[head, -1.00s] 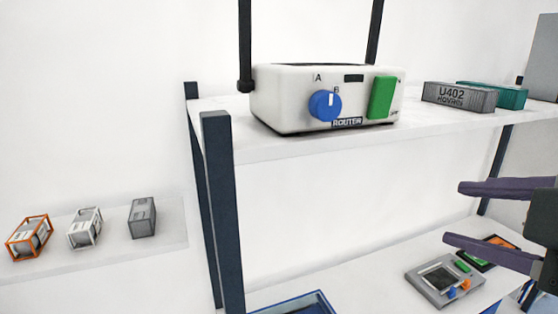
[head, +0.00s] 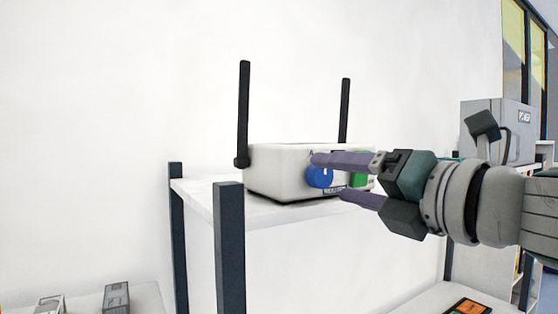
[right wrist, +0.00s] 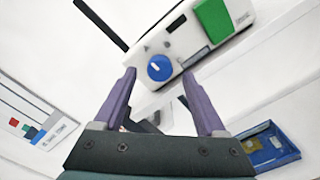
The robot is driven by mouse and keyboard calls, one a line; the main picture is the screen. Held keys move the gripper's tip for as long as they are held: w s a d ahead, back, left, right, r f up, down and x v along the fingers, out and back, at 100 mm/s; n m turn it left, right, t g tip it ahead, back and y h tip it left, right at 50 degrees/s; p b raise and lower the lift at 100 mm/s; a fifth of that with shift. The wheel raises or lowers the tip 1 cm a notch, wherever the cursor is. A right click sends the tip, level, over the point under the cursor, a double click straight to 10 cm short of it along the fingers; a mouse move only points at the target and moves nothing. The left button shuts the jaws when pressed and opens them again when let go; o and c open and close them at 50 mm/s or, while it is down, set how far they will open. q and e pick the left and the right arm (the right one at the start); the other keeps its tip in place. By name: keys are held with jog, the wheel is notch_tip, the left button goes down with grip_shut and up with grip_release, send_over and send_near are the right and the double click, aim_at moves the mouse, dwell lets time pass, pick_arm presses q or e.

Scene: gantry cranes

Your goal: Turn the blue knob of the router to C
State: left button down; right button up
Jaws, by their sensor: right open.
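The white router (head: 275,178) with two black antennas stands on the upper shelf. Its blue knob (head: 319,177) is on the front face, left of a green block (head: 359,168). In the right wrist view the knob (right wrist: 159,67) shows a white pointer line; the letters around it are not readable. My right gripper (head: 328,176) is open in front of the router, its purple fingers above and below the knob's height in the head view. In the right wrist view the knob lies beyond and between the open fingertips, apparently untouched. My left gripper is not in view.
The white upper shelf (head: 197,196) has dark posts (head: 230,250) at its left end. Small containers (head: 117,297) stand at the lower left. A blue tray (right wrist: 270,148) shows in the right wrist view. A grey cabinet (head: 495,125) stands at the right.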

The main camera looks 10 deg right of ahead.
aim_at(325, 177)
jog(key=shift+p+x, duration=0.35)
jog(key=shift+x, duration=1.15)
grip_shut()
